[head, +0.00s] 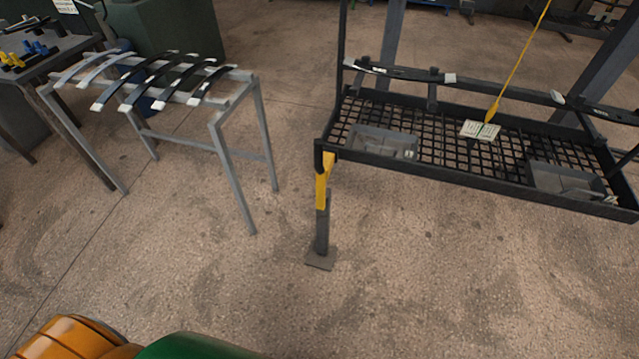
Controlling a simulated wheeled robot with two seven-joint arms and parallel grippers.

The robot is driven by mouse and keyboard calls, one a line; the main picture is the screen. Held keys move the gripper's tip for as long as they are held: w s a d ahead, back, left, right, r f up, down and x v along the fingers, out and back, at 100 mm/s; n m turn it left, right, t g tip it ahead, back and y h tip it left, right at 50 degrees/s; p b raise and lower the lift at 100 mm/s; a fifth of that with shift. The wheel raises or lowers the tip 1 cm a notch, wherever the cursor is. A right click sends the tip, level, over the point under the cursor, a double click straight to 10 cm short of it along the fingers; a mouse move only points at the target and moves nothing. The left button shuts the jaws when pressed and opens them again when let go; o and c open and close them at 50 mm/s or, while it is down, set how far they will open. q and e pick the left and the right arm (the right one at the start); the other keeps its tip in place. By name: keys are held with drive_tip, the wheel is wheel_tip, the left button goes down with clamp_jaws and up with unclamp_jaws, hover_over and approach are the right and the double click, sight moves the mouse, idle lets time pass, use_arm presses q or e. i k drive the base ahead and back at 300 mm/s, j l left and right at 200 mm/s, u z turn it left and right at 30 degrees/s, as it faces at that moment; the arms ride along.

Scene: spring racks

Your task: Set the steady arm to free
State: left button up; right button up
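A dark post with a yellow upper part (323,183) stands at the near left corner of a black mesh rack (455,180). It may be the steady arm, but no label confirms this and I cannot tell its setting. The post's foot is a flat grey plate on the floor. A yellow cord with a pointed yellow end (491,112) hangs over the rack, near a small white card (480,130) with print too small to read. Neither of my grippers is in view.
A grey metal stand (222,115) at left carries several curved dark and pale strips. Two grey bins (380,142) (565,180) sit in the rack. A dark table (52,60) is at far left. The concrete floor (430,280) in front is clear.

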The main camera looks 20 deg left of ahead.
sight(325, 157)
drive_tip(key=i+j+z, duration=0.2)
drive_tip(key=j+z, duration=0.3)
drive_tip(key=j, duration=0.2)
drive_tip(key=i+j+z, duration=0.1)
drive_tip(key=j+z, duration=0.4)
drive_tip(key=j, duration=0.3)
drive_tip(key=j+z, duration=0.5)
drive_tip(key=j, duration=0.25)
drive_tip(key=k+j+z, duration=0.2)
drive_tip(key=j+z, duration=0.3)
drive_tip(key=j, duration=0.25)
